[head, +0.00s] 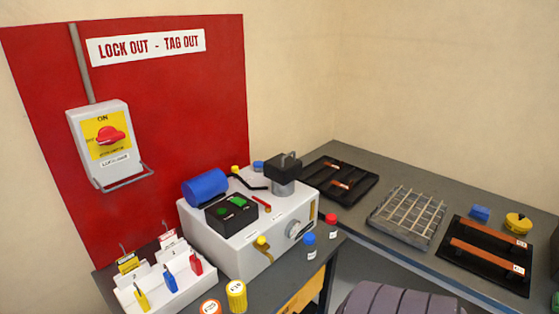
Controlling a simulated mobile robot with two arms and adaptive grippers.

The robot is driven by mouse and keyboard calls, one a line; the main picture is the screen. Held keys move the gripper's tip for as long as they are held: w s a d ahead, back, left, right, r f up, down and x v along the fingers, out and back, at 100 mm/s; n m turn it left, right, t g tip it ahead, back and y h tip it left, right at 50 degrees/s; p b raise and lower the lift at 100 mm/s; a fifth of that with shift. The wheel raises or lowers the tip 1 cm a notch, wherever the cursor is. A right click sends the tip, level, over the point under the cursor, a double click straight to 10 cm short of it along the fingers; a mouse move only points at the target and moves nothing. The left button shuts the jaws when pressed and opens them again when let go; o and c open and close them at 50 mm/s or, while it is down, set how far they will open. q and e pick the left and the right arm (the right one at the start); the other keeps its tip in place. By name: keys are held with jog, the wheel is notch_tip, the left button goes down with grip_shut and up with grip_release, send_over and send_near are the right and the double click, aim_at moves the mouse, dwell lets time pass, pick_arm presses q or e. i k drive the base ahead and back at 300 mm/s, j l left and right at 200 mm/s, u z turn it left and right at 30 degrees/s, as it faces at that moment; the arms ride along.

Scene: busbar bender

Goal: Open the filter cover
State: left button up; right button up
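The busbar bender (222,250) is a white box-shaped machine on the dark table at the centre. It carries a blue cylinder (206,187), a black control box (231,214) with green buttons, and a black bending head (283,167) on a grey post. Its front has a yellow knob (262,241) above a brass-coloured strip, and a round grey dial (296,229). I cannot tell for sure which part is the filter cover; no open cover shows. Neither of my grippers is in view.
A lockout switch (103,143) hangs on the red board. A white padlock rack (160,285), yellow-capped containers (236,296) and small bottles (310,246) flank the machine. The right bench holds black trays (345,172) with copper bars and a wire grid (407,214). A ribbed dark object (400,299) stands at the bottom.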

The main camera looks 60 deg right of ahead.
aim_at(282, 169)
jog(key=z, duration=0.45)
jog(key=k+j+z, duration=0.1)
jog(key=z, duration=0.8)
jog(key=k+z, duration=0.1)
jog(key=z, duration=0.35)
